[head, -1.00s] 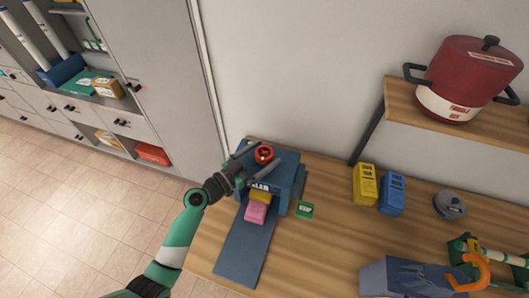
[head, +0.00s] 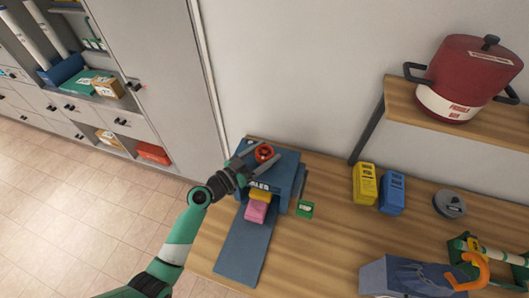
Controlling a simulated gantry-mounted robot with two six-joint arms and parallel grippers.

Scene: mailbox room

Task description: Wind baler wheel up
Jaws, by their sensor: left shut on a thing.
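The baler (head: 286,162) is a dark blue box on the wooden table against the wall, with lettering on its front. Its red wheel (head: 264,152) sits on top. My left gripper (head: 257,155) reaches over the top of the baler, its two fingers on either side of the wheel and shut on it. A pink block and a yellow block (head: 257,207) show in the baler's front opening. A flat blue tongue (head: 242,250) runs from the opening toward the table's front edge. My right gripper does not show.
A small green box (head: 305,209) lies right of the baler. Yellow (head: 366,184) and blue (head: 392,193) cartons and a grey round lid-like object (head: 450,204) stand farther right. A red pot (head: 468,78) sits on a raised shelf. A grey cabinet is at left.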

